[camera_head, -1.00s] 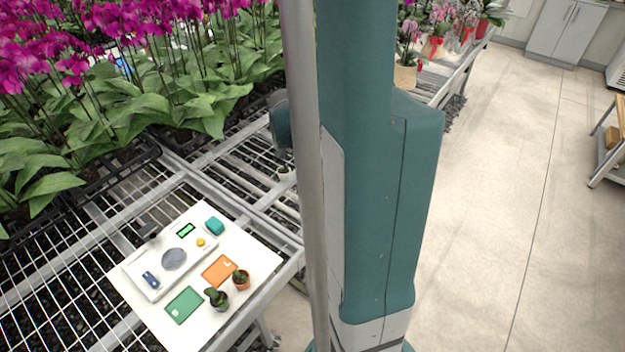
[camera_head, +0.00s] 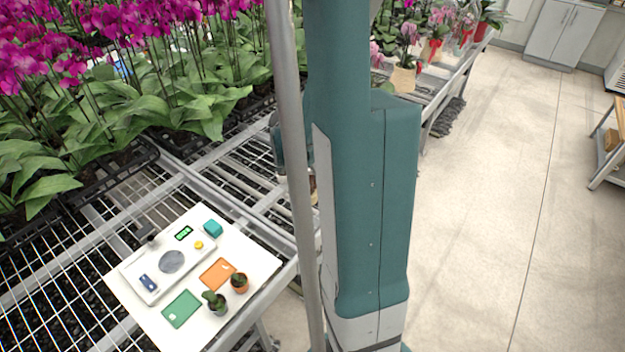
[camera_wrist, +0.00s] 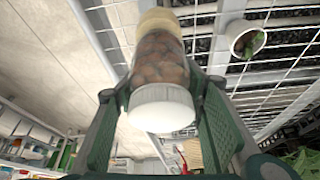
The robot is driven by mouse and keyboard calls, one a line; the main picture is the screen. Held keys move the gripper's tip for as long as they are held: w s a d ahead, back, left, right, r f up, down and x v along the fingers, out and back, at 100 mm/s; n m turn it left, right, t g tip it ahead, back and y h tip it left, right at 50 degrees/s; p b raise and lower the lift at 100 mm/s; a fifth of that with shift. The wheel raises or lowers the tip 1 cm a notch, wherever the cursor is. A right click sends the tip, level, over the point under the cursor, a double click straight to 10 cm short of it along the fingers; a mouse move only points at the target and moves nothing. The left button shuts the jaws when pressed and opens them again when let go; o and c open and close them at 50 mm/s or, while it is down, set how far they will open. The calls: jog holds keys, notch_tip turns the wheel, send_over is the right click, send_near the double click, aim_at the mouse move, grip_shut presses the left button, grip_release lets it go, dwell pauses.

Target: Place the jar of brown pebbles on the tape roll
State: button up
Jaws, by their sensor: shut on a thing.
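The jar of brown pebbles (camera_wrist: 160,62) fills the middle of the wrist view, its white lid (camera_wrist: 162,107) toward the camera. My gripper (camera_wrist: 158,112) is shut on the jar, one green finger on each side. A pale cream round part (camera_wrist: 157,20) shows at the jar's far end; I cannot tell whether it is the tape roll or part of the jar. In the head view, my arm hides most of the gripper, and only a small brown patch of the jar (camera_head: 313,187) shows beside the pole. No tape roll can be clearly made out.
A white pot with a green plant (camera_wrist: 247,39) stands near the jar on the wire-mesh bench. Purple orchids crowd the back left. Open floor lies right.

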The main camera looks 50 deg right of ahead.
jog(key=shift+f, duration=0.9)
jog(key=shift+f+b, duration=0.15)
jog(key=shift+b, duration=0.15)
jog(key=o, duration=1.1)
jog(key=shift+r, duration=0.2)
jog(key=shift+p+v, duration=1.65)
jog(key=shift+v, duration=4.25)
jog(key=shift+a+r, duration=0.1)
